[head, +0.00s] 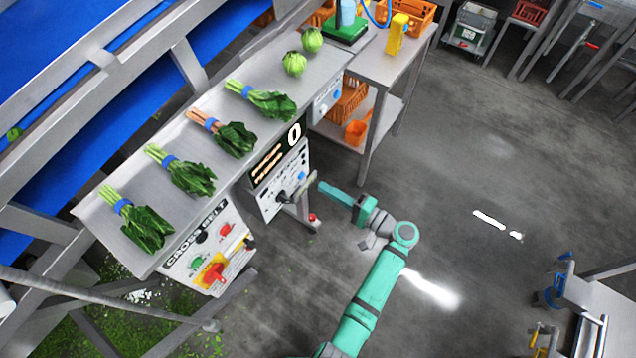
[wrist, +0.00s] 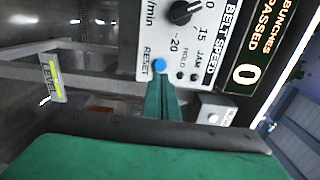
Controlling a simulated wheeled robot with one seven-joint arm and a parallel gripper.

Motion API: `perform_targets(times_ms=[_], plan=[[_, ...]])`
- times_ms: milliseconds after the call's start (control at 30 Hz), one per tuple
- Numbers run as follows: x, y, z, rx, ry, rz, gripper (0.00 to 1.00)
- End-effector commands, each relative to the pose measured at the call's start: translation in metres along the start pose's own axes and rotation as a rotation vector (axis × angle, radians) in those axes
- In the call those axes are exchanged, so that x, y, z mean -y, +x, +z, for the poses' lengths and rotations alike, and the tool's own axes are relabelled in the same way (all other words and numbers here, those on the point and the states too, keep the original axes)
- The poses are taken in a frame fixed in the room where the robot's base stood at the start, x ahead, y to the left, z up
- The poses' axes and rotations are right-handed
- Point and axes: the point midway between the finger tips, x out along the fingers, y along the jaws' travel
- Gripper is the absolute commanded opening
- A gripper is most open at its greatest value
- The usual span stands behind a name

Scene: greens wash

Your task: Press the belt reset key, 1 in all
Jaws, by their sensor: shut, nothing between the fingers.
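The blue reset key (wrist: 160,65) is a small round button beside the word RESET on the white belt speed panel (wrist: 187,45). That panel also shows in the head view (head: 270,205), under the black counter display (head: 275,160), which reads 0. My gripper (wrist: 161,80) is shut and empty. Its teal fingertips point at the key and overlap its lower edge in the wrist view. I cannot tell whether they touch it. In the head view my gripper (head: 322,186) reaches left to the panel's right side.
A black knob (wrist: 185,11) sits above the key. A tag marked LEVEL (wrist: 52,78) hangs to the left. The cross belt panel (head: 210,247) has red and green controls. Leafy bunches lie on the steel counter (head: 150,260).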

Motion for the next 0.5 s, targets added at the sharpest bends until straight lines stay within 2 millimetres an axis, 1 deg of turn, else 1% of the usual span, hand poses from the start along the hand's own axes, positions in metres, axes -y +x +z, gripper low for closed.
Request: perform_targets(times_ms=[33, 100, 200, 300, 400, 500], plan=[[0.000, -0.012, -0.001, -0.002, 0.000, 0.000, 0.00], [0.000, -0.028, -0.001, -0.004, 0.001, 0.000, 0.00], [0.000, -0.049, -0.003, -0.010, 0.001, 0.000, 0.00], [0.000, -0.066, -0.004, -0.014, 0.001, 0.000, 0.00], [0.000, -0.077, -0.004, -0.014, 0.000, 0.000, 0.00], [0.000, -0.083, -0.004, -0.014, 0.001, 0.001, 0.00]])
